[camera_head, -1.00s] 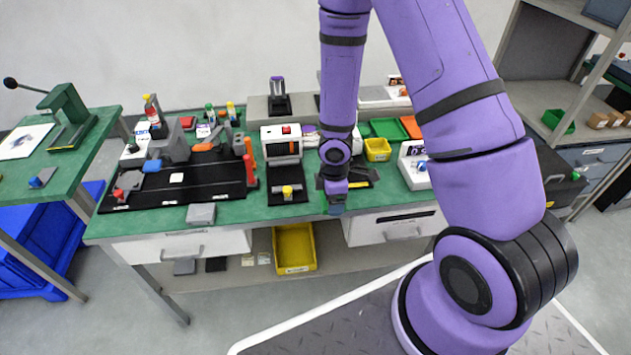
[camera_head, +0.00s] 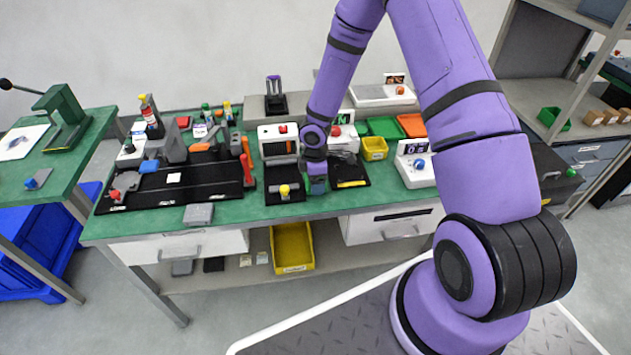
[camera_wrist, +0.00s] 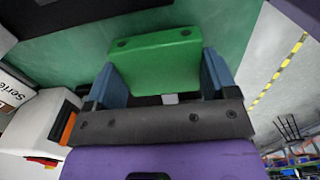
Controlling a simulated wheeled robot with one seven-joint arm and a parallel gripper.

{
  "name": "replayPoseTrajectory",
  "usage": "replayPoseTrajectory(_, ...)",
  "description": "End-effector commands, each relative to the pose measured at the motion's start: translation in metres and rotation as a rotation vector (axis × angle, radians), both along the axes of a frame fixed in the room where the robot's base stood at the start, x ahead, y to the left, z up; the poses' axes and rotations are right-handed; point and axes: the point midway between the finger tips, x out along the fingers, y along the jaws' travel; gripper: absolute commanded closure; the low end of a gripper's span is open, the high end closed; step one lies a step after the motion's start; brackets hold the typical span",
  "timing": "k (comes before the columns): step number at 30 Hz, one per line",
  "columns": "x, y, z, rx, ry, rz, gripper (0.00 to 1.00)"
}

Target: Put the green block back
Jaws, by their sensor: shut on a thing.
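The green block (camera_wrist: 158,62) is held between the two blue-grey fingers of my gripper (camera_wrist: 160,80) in the wrist view. It has small dark holes near its far edge. In the head view my gripper (camera_head: 316,185) is over the green bench top, between the white device with a red button (camera_head: 279,133) and the black mat (camera_head: 350,178). There the block shows only as a small green patch at the fingers. I cannot tell whether the block touches the bench.
A yellow bin (camera_head: 374,147), a green tray (camera_head: 383,127) and an orange tray (camera_head: 411,125) stand behind at right. A white device with a blue knob (camera_head: 414,170) stands at the right. A black tray (camera_head: 180,183) fills the left. The bench's front edge is close to my gripper.

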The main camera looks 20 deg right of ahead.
Motion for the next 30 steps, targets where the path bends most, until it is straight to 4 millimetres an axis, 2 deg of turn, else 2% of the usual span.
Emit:
replayPoseTrajectory(3,0.0,0.0,-0.011,-0.001,0.001,0.001,0.45)
replayPoseTrajectory(13,0.0,0.0,-0.013,0.0,0.0,0.0,0.45)
replayPoseTrajectory(14,0.0,0.0,-0.013,0.0,0.0,0.0,0.16)
replayPoseTrajectory(16,0.0,0.0,-0.013,0.0,0.0,-0.001,0.0)
replayPoseTrajectory(25,0.0,0.0,-0.01,0.0,-0.001,-0.001,0.0)
replayPoseTrajectory(30,0.001,-0.001,0.011,0.0,-0.004,-0.003,0.0)
